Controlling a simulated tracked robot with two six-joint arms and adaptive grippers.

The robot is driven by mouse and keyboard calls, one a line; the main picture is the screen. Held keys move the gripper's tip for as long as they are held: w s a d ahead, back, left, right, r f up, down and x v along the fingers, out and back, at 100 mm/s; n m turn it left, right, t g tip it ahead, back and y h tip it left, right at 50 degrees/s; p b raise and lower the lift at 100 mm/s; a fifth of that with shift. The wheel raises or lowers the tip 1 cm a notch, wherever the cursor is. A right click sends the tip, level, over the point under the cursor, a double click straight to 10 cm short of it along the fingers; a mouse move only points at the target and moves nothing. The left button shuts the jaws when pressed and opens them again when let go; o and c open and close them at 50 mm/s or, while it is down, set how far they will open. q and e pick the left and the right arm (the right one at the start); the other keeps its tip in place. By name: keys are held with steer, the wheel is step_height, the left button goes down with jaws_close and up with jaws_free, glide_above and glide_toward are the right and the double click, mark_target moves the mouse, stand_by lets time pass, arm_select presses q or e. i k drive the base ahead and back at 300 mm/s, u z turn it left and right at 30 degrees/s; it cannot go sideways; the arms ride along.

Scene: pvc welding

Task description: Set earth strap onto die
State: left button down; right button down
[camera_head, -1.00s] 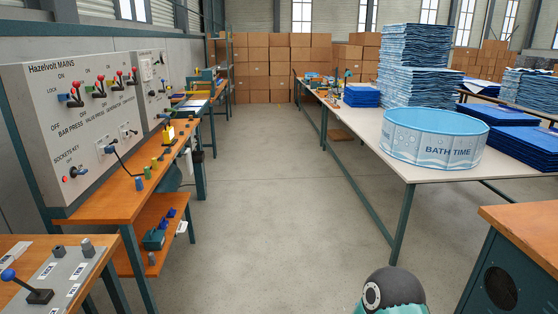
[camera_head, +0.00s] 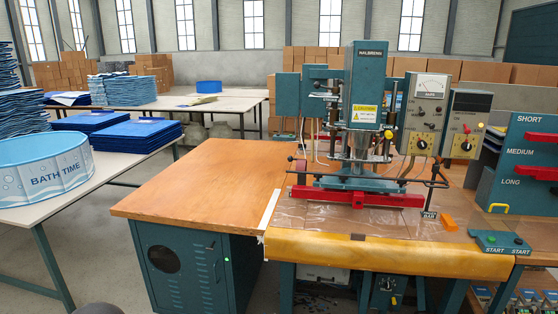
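The welding press (camera_head: 368,95), a teal machine marked HALBRENN, stands on the wooden bench at the centre right. Under its head is a flat teal plate (camera_head: 355,184) with a long red bar (camera_head: 335,196) along its front. I cannot tell whether this plate or bar is the die. I cannot make out an earth strap; several thin cables hang around the press head. Neither of my grippers is in view.
A yellow-orange apron (camera_head: 370,258) covers the bench's front edge. A small orange block (camera_head: 449,223) and a START button box (camera_head: 500,242) lie right of the press. The wooden top (camera_head: 205,180) over a teal cabinet is bare. A BATH TIME pool (camera_head: 45,170) stands at left.

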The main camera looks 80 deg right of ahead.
mark_target(301, 164)
steer(key=u, duration=1.4)
steer(key=i, duration=0.1)
steer(key=z, duration=2.3)
steer(key=i, duration=0.2)
steer(key=z, duration=2.15)
steer(key=k, duration=0.65)
steer(key=z, duration=0.35)
steer(key=i, duration=1.75)
steer(key=u, duration=0.35)
